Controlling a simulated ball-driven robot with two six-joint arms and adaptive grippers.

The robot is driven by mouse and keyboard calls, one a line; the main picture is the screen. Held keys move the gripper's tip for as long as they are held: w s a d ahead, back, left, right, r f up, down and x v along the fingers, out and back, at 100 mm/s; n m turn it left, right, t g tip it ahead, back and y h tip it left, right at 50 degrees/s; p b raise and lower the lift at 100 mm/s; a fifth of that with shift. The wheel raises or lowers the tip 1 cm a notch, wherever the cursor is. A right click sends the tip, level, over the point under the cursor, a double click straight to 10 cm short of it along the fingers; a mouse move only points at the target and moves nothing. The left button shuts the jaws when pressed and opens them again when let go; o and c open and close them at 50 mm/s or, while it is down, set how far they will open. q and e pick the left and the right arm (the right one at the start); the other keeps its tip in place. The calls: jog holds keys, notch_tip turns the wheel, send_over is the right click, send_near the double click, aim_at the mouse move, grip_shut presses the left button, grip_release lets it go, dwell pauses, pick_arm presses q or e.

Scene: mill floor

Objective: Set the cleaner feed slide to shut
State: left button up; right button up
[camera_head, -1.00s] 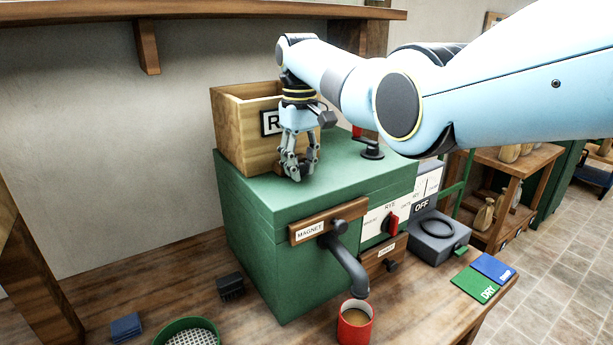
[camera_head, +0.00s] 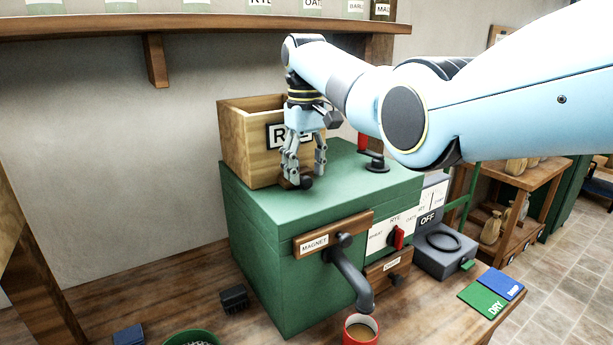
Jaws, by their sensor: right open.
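The green cleaner (camera_head: 270,230) stands on the bench with a wooden hopper (camera_head: 248,150) labelled with a partly hidden word on top. A small wooden slide with a black knob (camera_head: 306,183) shows at the foot of the hopper's front; how far it is pushed in I cannot tell. My right gripper (camera_head: 305,173) points down at the hopper's front, its fingers open just above and around the knob. I cannot tell whether they touch it. My left gripper is out of view.
A black crank (camera_head: 375,162) is on the cleaner's top, right of the gripper. A magnet board (camera_head: 330,236), spout (camera_head: 350,275) and red selector knob (camera_head: 398,238) are on its front. A red mug (camera_head: 361,330) stands below. A shelf (camera_head: 200,25) runs above.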

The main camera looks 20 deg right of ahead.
aim_at(307, 176)
notch_tip(307, 176, up, 10)
jog(key=shift+d+f, duration=0.15)
dwell(0.5)
